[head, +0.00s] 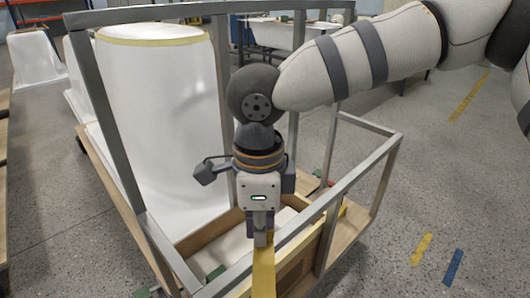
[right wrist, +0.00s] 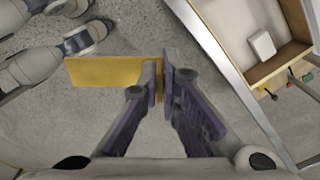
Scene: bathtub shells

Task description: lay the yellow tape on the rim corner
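My right gripper (head: 260,240) points down in the head view, in front of the cart's near metal rail. Its fingers, also in the right wrist view (right wrist: 162,82), are shut on the yellow tape (right wrist: 108,71), a flat stiff-looking strip. In the head view the tape (head: 263,273) runs down from the fingertips to the bottom of the picture. A white bathtub shell (head: 160,120) stands upright in the cart, behind and left of the gripper, with a pale yellow band along its top rim (head: 150,36). The tape is apart from this rim. My left gripper is not in view.
A grey metal frame (head: 357,172) encloses the cart, with upright posts and rails close to my right gripper. A wooden tray (right wrist: 292,62) holds a small white block (right wrist: 262,45). Other white shells (head: 35,58) stand at the back left. Floor at right is open.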

